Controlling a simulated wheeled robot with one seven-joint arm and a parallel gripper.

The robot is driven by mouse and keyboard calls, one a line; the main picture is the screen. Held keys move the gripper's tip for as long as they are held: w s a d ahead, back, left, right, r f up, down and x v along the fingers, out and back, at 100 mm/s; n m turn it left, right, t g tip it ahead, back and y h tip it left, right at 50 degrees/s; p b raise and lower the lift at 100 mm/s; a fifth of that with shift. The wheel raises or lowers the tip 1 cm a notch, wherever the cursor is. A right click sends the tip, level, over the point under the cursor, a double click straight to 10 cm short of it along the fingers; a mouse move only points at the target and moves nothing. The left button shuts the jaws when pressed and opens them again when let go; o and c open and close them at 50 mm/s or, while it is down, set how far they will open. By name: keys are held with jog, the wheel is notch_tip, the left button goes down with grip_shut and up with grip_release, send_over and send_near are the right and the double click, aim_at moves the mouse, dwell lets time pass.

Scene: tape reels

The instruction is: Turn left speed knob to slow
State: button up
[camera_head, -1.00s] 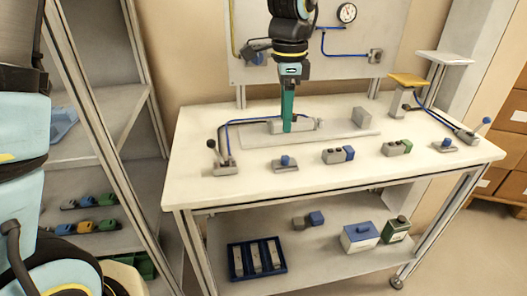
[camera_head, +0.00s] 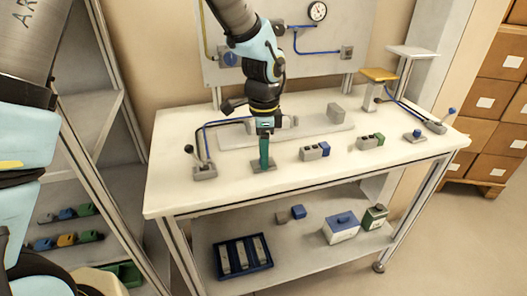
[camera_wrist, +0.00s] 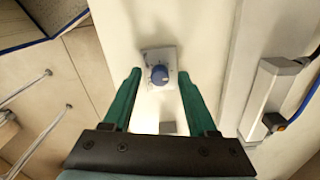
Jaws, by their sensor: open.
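The left speed knob (camera_wrist: 159,74) is a round blue knob on a small pale square base. In the wrist view it shows between the tips of my two green fingers, with a gap on each side. In the head view its grey base (camera_head: 258,170) shows at the front of the white bench, and my gripper (camera_head: 264,165) hides the blue knob. My gripper points down over it and is open, with nothing held. I cannot tell the knob's exact setting. A similar blue knob (camera_head: 416,134) sits near the bench's right end.
A lever with a black ball (camera_head: 203,168) stands to the left on the bench (camera_head: 168,192). A grey cylinder unit sits on a plate behind my gripper. The front edge is close.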

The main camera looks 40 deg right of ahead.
grip_shut()
dwell(0.4)
